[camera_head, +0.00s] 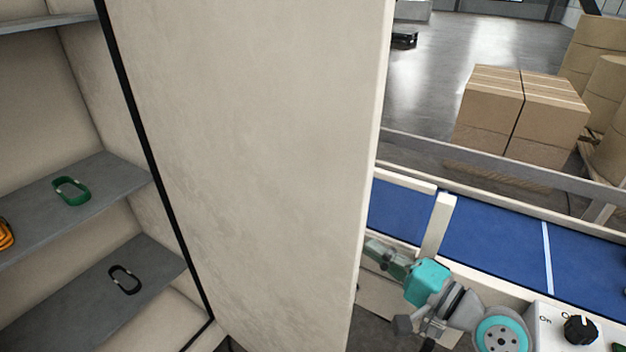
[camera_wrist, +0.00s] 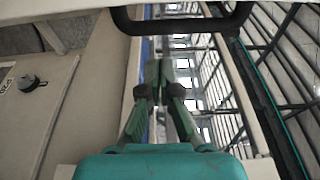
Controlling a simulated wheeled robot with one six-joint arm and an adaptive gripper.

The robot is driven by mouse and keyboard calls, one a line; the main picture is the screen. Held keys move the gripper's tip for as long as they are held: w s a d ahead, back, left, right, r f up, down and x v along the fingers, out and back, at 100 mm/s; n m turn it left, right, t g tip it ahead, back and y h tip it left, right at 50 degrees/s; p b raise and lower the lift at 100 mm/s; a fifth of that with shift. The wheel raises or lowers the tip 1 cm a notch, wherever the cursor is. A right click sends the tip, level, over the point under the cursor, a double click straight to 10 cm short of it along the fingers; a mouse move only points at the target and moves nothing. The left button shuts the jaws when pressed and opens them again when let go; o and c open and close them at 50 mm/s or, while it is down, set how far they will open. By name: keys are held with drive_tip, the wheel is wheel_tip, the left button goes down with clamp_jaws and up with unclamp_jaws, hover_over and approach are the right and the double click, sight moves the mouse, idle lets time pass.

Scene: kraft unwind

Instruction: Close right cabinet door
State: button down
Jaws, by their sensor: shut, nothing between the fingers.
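The right cabinet door (camera_head: 260,150) is a tall cream panel standing open in the head view, with its free edge at the right. The cabinet (camera_head: 120,130) opens to its left, with grey shelves inside. My gripper (camera_head: 376,249) is just right of the door's free edge, by its outer side; I cannot tell whether it touches. In the wrist view the fingers (camera_wrist: 165,68) are together and hold nothing. A dark bar handle (camera_wrist: 180,24) crosses the top of the wrist view, beyond the fingertips. The door's outer face is hidden in the head view.
A green ring-shaped item (camera_head: 72,191) and a black one (camera_head: 125,279) lie on the shelves. A blue conveyor (camera_head: 500,235) with pale rails runs behind my arm. A control box with a black knob (camera_head: 581,329) is at lower right. Cardboard boxes (camera_head: 520,115) stand beyond.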

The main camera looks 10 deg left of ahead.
sight(312, 179)
wheel_tip(312, 179, up, 14)
drive_tip(key=s+a+n+g+y, duration=0.2)
drive_tip(key=n+g+y, duration=0.1)
drive_tip(key=n+g, duration=0.3)
drive_tip(key=shift+m+g, duration=0.5)
drive_tip(key=shift+m, duration=0.1)
drive_tip(key=a, duration=0.3)
drive_tip(key=w+a, duration=0.1)
drive_tip(key=a, duration=0.2)
drive_tip(key=w+a, duration=0.1)
drive_tip(key=a, duration=0.3)
drive_tip(key=shift+w+r, duration=0.1)
drive_tip(key=shift+w, duration=0.15)
